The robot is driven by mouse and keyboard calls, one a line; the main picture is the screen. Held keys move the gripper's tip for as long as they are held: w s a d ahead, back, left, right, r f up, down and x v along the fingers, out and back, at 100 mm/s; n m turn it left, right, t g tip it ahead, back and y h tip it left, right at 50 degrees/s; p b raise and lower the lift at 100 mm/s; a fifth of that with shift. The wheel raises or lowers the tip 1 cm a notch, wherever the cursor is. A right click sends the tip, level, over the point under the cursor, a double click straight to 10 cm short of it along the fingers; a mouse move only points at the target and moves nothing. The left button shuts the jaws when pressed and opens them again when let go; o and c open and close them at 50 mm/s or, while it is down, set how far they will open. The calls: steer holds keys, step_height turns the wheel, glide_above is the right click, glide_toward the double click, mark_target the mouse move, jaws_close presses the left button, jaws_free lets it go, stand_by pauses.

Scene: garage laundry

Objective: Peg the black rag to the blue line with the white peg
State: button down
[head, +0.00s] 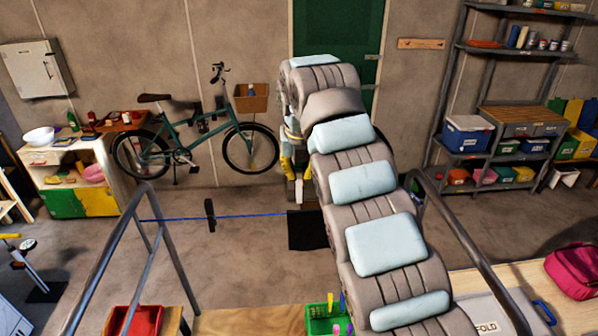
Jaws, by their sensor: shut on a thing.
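The blue line (250,216) runs level above the floor from a grey rail at the left toward the middle of the picture. The black rag (307,230) hangs at its right part, its top edge about level with the line. My gripper (300,196) is just above the rag, under my bent arm.
A small dark piece (210,215) is on the line to the left. A green basket (322,325) with coloured pegs stands at the bottom, near a red tray (134,321). A bicycle (190,145) leans at the back wall. Shelves (478,178) stand right. The middle floor is mostly clear.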

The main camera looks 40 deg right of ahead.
mark_target(299, 194)
steer(key=shift+s+a+f+b+x, duration=0.1)
steer(key=shift+s+a+b+x, duration=0.15)
steer(key=shift+b+x, duration=0.95)
steer(key=shift+s+a+f+b+x, duration=0.1)
steer(key=shift+s+b+x, duration=0.15)
steer(key=shift+b+x, duration=0.9)
steer(key=shift+s+a+b+x, duration=0.25)
steer(key=shift+b+x, duration=0.5)
steer(key=shift+x, duration=0.8)
steer(key=c, duration=1.1)
jaws_free()
steer(key=shift+c, duration=0.2)
steer(key=shift+r, duration=0.15)
